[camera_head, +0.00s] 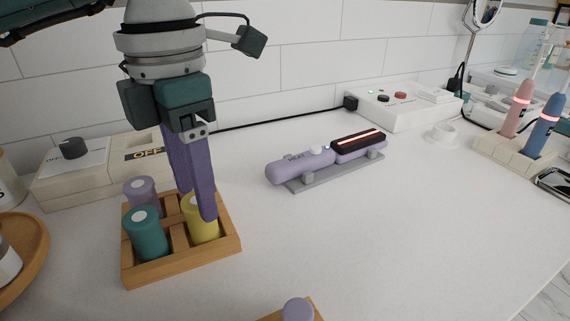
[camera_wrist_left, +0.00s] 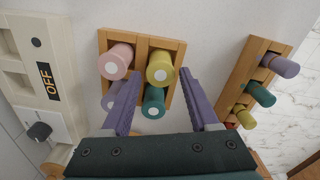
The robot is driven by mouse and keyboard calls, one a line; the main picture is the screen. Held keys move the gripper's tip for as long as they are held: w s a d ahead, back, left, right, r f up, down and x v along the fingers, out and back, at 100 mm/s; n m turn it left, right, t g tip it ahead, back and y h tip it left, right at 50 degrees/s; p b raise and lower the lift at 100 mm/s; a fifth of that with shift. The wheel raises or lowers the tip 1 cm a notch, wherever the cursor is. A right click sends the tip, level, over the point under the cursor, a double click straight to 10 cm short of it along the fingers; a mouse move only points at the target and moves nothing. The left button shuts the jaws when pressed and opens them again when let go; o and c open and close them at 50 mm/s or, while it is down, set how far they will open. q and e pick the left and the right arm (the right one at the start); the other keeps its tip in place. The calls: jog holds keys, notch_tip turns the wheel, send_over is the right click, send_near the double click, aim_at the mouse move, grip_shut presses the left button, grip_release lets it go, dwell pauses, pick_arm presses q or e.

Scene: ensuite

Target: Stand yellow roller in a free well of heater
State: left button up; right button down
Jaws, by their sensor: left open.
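A yellow roller (camera_head: 203,228) with a pale round top stands in the front right compartment of a wooden tray (camera_head: 186,266). The yellow roller also shows in the left wrist view (camera_wrist_left: 160,68). My left gripper (camera_head: 198,204) is open, its purple fingers pointing down at it. In the left wrist view the fingertips (camera_wrist_left: 160,77) lie either side of it; contact cannot be told. A beige unit marked OFF (camera_head: 105,165), with a dark knob, stands behind the tray and may be the heater; its wells are not clear. My right gripper is not in view.
The tray also holds teal (camera_head: 147,236), lavender (camera_head: 141,191) and pink (camera_wrist_left: 115,62) rollers. A second wooden rack (camera_wrist_left: 243,75) holds lavender, teal and another yellow roller. A lavender styling tool (camera_head: 303,168) lies on a grey stand.

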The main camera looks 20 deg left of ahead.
pick_arm(q)
jog(key=shift+f, duration=1.5)
grip_shut()
